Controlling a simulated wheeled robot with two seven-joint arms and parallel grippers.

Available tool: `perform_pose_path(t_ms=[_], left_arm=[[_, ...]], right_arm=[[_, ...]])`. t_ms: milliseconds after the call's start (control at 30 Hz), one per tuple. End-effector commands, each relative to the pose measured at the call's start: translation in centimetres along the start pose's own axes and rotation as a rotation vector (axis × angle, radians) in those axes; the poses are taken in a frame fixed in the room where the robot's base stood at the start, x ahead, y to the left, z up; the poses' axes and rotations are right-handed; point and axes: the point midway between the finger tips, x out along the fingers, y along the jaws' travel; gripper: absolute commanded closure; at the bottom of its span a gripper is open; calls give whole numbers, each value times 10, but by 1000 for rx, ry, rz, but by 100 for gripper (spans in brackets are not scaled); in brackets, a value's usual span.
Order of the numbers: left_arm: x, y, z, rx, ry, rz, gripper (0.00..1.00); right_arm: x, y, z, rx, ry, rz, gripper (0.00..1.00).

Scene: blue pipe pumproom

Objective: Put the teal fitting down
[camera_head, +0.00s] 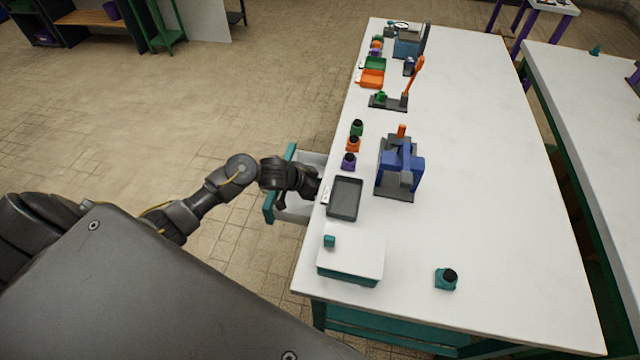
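A teal fitting (445,280) with a black top stands upright on the white table, near its front end. No gripper touches it. My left gripper (311,188) is at the table's left edge, over the open drawer (268,207) with a teal front, well to the left of that fitting. Its fingers are dark and small here, so I cannot tell whether they are open or shut, or whether they hold anything. Part of the drawer's inside is hidden by the arm. My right gripper is not in view.
A grey tray (345,198) lies beside the gripper. A white-lidded teal box (360,256) stands in front of it. Purple (348,162), orange (353,144) and green (357,127) fittings and a blue press (400,165) stand beyond. The table's right side is clear.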

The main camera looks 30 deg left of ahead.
Motion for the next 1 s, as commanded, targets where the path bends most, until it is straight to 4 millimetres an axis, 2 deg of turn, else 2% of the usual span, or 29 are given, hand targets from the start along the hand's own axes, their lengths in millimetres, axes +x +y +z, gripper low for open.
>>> perform_pose_path(t_ms=[467,500,667,1000], left_arm=[[8,0,8,0,1,0,100],[8,0,9,0,0,0,74],[8,0,8,0,0,0,53],[5,0,5,1,1,0,53]], right_arm=[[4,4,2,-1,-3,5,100],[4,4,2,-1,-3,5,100],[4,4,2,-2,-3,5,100],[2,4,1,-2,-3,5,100]])
